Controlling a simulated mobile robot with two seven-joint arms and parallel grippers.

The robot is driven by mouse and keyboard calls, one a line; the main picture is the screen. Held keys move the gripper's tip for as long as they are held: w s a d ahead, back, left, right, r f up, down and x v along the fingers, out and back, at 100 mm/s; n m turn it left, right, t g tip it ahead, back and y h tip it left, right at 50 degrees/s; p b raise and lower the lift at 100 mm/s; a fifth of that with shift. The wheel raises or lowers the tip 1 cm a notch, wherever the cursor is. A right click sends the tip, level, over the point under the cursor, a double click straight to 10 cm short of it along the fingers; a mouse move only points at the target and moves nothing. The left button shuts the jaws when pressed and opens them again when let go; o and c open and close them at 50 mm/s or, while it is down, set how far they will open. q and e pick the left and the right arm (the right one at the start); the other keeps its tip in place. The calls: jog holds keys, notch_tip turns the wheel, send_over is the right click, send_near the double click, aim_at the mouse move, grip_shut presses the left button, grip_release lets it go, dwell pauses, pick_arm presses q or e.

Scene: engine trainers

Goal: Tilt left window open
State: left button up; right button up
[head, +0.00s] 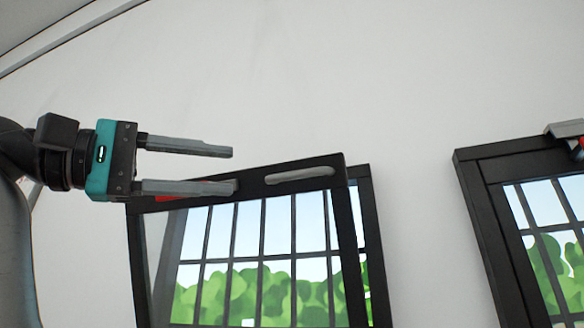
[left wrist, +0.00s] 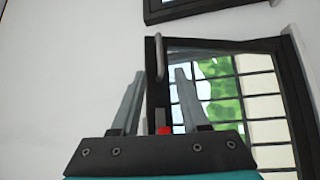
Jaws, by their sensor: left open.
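The left window (head: 265,240) has a dark sash whose top stands out from the dark outer frame (head: 372,240) behind it, so the sash appears tilted inward. A grey bar handle (head: 300,174) is on the sash's top rail, and it also shows in the left wrist view (left wrist: 159,58). A red piece (head: 168,198) sits at the rail's left, partly behind a finger; the wrist view shows red too (left wrist: 163,130). My left gripper (head: 235,168) is open and empty, left of the handle, its lower finger overlapping the rail in the head view. Any contact is unclear. My right gripper is not in view.
A second dark-framed window (head: 487,200) stands at the right, with a grey and red fitting (head: 567,130) at its top, cut by the picture edge. The pale wall (head: 320,80) above and between the windows is clear.

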aim_at(286, 176)
pick_arm(q)
jog(key=p+x, duration=0.3)
jog(key=x, duration=0.8)
jog(key=shift+d+r, duration=0.1)
grip_shut()
dwell(1.0)
